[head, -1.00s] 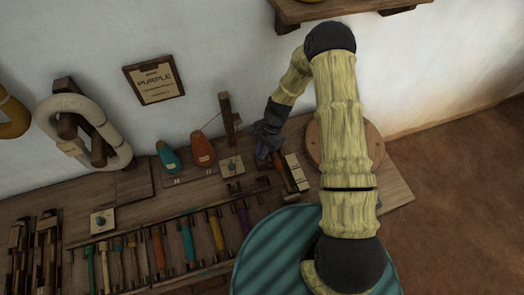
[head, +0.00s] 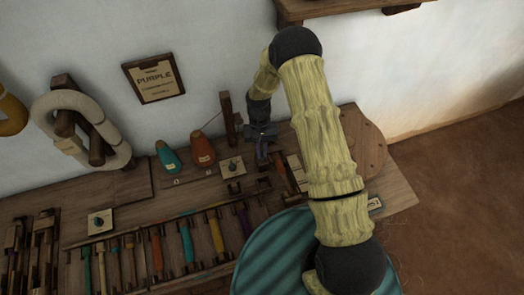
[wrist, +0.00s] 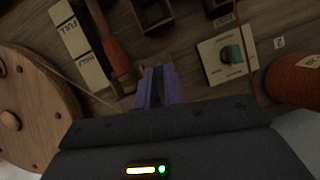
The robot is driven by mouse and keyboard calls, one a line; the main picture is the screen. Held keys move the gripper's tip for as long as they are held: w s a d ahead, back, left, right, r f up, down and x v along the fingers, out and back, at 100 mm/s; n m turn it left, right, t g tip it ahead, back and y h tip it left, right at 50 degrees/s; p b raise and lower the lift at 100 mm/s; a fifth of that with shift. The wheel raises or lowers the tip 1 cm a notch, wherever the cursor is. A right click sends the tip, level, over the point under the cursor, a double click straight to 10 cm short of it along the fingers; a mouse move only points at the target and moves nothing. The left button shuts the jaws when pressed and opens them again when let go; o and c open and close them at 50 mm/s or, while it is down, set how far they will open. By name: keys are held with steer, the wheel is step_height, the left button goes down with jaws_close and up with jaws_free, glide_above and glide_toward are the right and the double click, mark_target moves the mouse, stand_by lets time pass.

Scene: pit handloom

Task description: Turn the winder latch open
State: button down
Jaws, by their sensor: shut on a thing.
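My gripper (head: 262,150) is low over the bench, beside the winder. In the wrist view its purplish fingers (wrist: 158,90) are close together on a thin dark teal piece (wrist: 160,77), which looks like the winder latch. The fingers hide most of it, so I cannot tell its angle. The winder's reddish-brown wooden bar (wrist: 115,58) lies just beyond and left of the fingertips. Pale labels (wrist: 92,70) stand beside it; one reads FULL.
A plate with a teal knob (wrist: 232,54) sits right of the fingers, near an orange cone (wrist: 295,80). A round wooden disc (head: 366,145) stands at right. A teal striped round top (head: 270,265) is nearest.

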steer(key=shift+w+a+r+n+h, duration=0.1)
steer(key=shift+n+h, duration=0.1)
steer(key=shift+n, duration=0.35)
steer(key=shift+a+n+h, duration=0.1)
steer(key=shift+n+h, duration=0.1)
steer(key=shift+n, duration=0.35)
steer(key=c, duration=1.5)
jaws_free()
steer(key=shift+d, duration=0.1)
steer(key=b+v, duration=0.1)
steer(key=v, duration=1.1)
steer(key=shift+b, duration=0.35)
